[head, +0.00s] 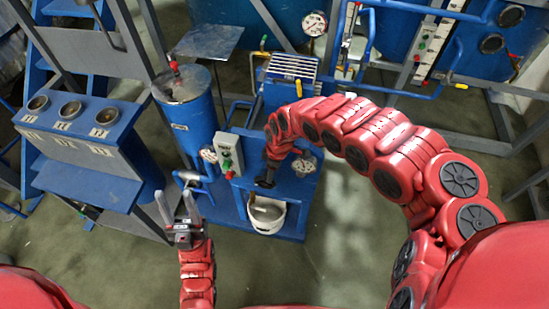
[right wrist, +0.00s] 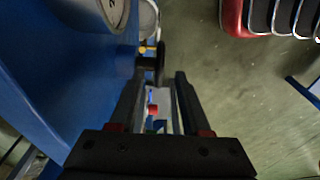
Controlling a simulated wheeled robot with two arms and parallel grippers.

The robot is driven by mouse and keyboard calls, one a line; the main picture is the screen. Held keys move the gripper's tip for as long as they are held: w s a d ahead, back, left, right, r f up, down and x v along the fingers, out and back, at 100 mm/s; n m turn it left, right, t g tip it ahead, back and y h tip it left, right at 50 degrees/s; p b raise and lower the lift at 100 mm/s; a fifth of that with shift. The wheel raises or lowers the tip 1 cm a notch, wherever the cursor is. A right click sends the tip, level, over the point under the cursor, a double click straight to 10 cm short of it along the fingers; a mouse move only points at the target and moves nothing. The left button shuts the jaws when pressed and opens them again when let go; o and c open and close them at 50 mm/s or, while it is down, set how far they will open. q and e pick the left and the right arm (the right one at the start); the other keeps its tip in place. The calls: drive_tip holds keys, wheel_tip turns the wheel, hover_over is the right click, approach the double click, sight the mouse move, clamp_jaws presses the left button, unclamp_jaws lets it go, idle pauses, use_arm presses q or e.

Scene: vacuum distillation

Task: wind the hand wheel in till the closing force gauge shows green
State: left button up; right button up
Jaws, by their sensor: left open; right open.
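My right gripper (head: 265,182) points down at the front of the blue vacuum unit, its fingers small and dark in the head view. In the right wrist view my right gripper (right wrist: 160,82) is open. A dark wheel or knob (right wrist: 158,62), seen nearly edge-on and probably the hand wheel, lies at the fingertips; contact is unclear. A round dial (right wrist: 118,12), perhaps the closing force gauge, is cut off by the top edge; its needle and colour zone cannot be read. My left gripper (head: 180,212) is open and empty, pointing up beside the blue unit.
A white pot (head: 267,214) stands below. A blue console (head: 75,135) is at left. Open floor (head: 340,250) lies front right.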

wheel_tip(320, 180, up, 7)
drive_tip(key=d+p, duration=0.1)
drive_tip(key=p, duration=0.3)
drive_tip(key=shift+s+r+p, duration=0.2)
drive_tip(key=shift+p, duration=0.15)
